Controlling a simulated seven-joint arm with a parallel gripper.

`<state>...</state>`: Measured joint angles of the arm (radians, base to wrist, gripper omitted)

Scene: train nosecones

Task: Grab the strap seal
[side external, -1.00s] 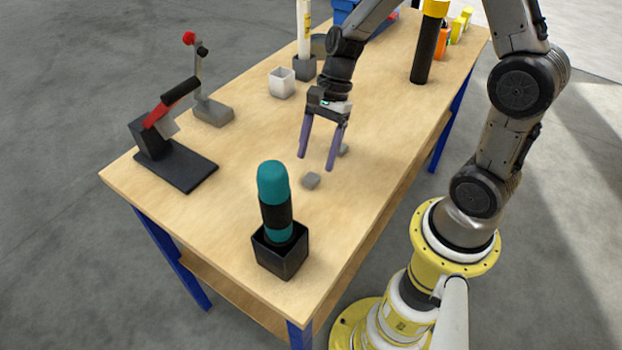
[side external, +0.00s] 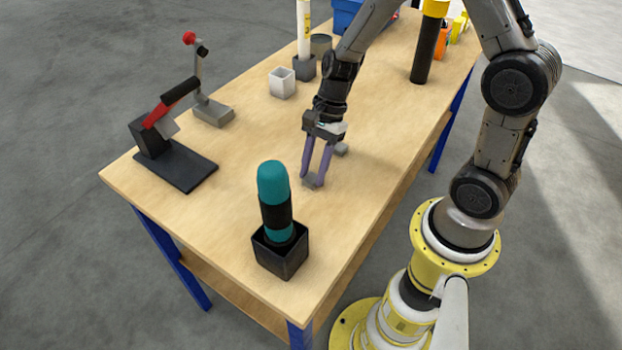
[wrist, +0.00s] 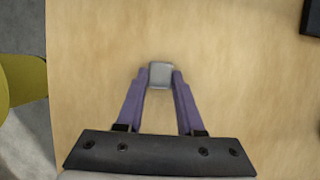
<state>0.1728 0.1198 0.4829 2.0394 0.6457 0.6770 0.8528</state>
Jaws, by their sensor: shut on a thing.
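The strap seal, seemingly the small grey block (wrist: 160,75), lies between the tips of my gripper (wrist: 160,82) in the wrist view. The purple fingers are shut on its two sides. In the side external view my gripper (side external: 314,181) points down at the table, and the grey block (side external: 311,183) shows at the fingertips, partly covered by them. The block is at or very near the table top. A second small grey block (side external: 341,149) sits just behind the fingers.
A black holder (side external: 280,256) with a teal and black tool (side external: 274,190) stands near the front. A black lever press (side external: 180,165) and a grey lever device (side external: 212,112) are at left. A white cup (side external: 282,83) stands behind. The wooden table (side external: 240,150) is clear left of my gripper.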

